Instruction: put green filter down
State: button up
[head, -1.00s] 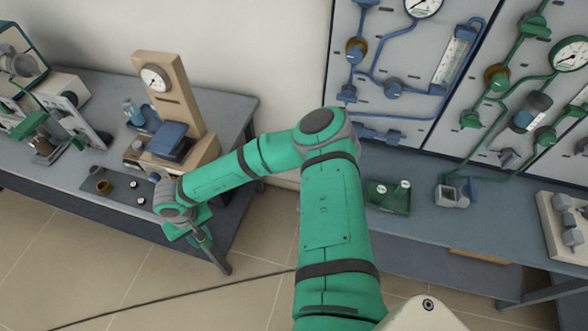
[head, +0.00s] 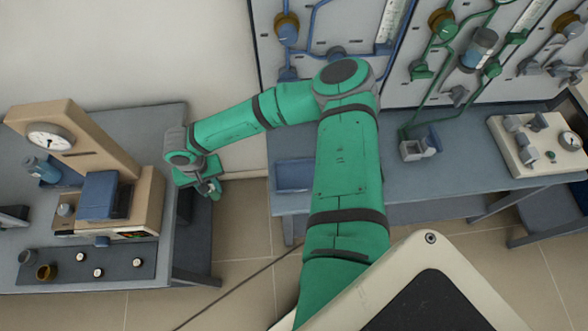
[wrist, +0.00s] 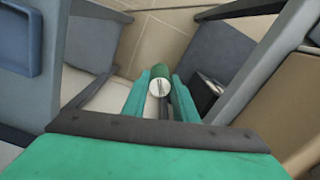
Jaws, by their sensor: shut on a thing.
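The green filter, a small green cylinder with a white end face (wrist: 159,87), sits between my gripper's two green fingers (wrist: 161,98) in the wrist view. My gripper is shut on it. In the head view my gripper (head: 211,190) hangs over the gap between the left bench (head: 190,125) and the right bench (head: 455,165). The filter is too small there to make out clearly against the green fingers. Floor lies below the filter in the wrist view, and it is clear of both benches.
A blue tray (head: 293,175) lies at the right bench's left end. Left of my gripper stands a beige instrument (head: 85,140) with a gauge, behind a dark mat (head: 120,262) with small vials. A grey block (head: 420,147) and a cream panel (head: 535,143) sit on the right bench.

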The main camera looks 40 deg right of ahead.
jog(key=s+d+r+n, duration=0.5)
jog(key=s+d+n, duration=0.3)
jog(key=d+n, duration=0.2)
jog(key=s+d+r+n, duration=0.6)
jog(key=s+d+n, duration=0.3)
jog(key=d, duration=0.1)
jog(key=s+d+r+n, duration=0.5)
jog(key=s+d+n, duration=0.3)
jog(key=d+n, duration=0.2)
jog(key=shift+m, duration=0.3)
jog(key=w+a+f, duration=0.1)
jog(key=w+f, duration=0.3)
jog(key=w+a+f, duration=0.2)
jog(key=w+f, duration=0.2)
jog(key=w+a+f, duration=0.1)
jog(key=w+f, duration=0.3)
jog(key=w, duration=0.1)
jog(key=shift+w+a+f, duration=0.1)
jog(key=shift+a+f, duration=0.1)
jog(key=shift+a, duration=0.1)
jog(key=shift+d+f, duration=0.15)
jog(key=shift+f, duration=0.05)
